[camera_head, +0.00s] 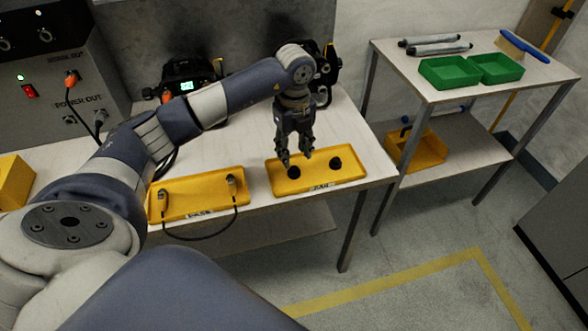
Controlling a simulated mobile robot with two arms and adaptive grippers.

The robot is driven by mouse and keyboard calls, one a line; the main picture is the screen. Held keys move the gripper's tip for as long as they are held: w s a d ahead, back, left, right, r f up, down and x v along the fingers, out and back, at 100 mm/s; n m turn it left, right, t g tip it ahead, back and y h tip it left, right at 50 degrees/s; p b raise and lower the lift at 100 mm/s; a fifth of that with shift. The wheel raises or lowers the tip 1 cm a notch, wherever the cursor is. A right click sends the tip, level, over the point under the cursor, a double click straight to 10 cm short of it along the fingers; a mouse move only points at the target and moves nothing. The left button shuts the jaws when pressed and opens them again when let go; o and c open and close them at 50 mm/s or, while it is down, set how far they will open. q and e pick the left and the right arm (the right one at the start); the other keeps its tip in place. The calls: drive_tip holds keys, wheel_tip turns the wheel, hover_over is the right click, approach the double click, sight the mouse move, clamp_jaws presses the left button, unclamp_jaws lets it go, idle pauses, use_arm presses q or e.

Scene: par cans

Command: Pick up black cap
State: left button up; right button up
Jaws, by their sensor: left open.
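Two black caps sit in the right yellow tray (315,178) on the white table. One black cap (293,172) is at the tray's left and another black cap (335,163) is at its right. My left gripper (294,163) points down over the tray, with its fingers apart and its tips at or just above the left cap. The fingers partly cover that cap. I cannot tell whether they touch it. The right cap stands clear of the fingers. My right gripper is not in view.
A second yellow tray (180,212) with a black cable and metal connectors lies to the left. Black devices (188,80) stand behind on the table. A side table (440,85) at the right holds green trays (449,73), a brush and grey tubes. A power panel is at the left.

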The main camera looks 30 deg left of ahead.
sight(294, 168)
use_arm(q)
wheel_tip(294, 168, down, 4)
drive_tip(key=shift+s+f+p, duration=0.1)
drive_tip(key=shift+f+p, duration=0.1)
drive_tip(key=shift+p, duration=0.5)
drive_tip(key=shift+f, duration=0.45)
drive_tip(key=shift+c, duration=0.2)
drive_tip(key=c, duration=0.7)
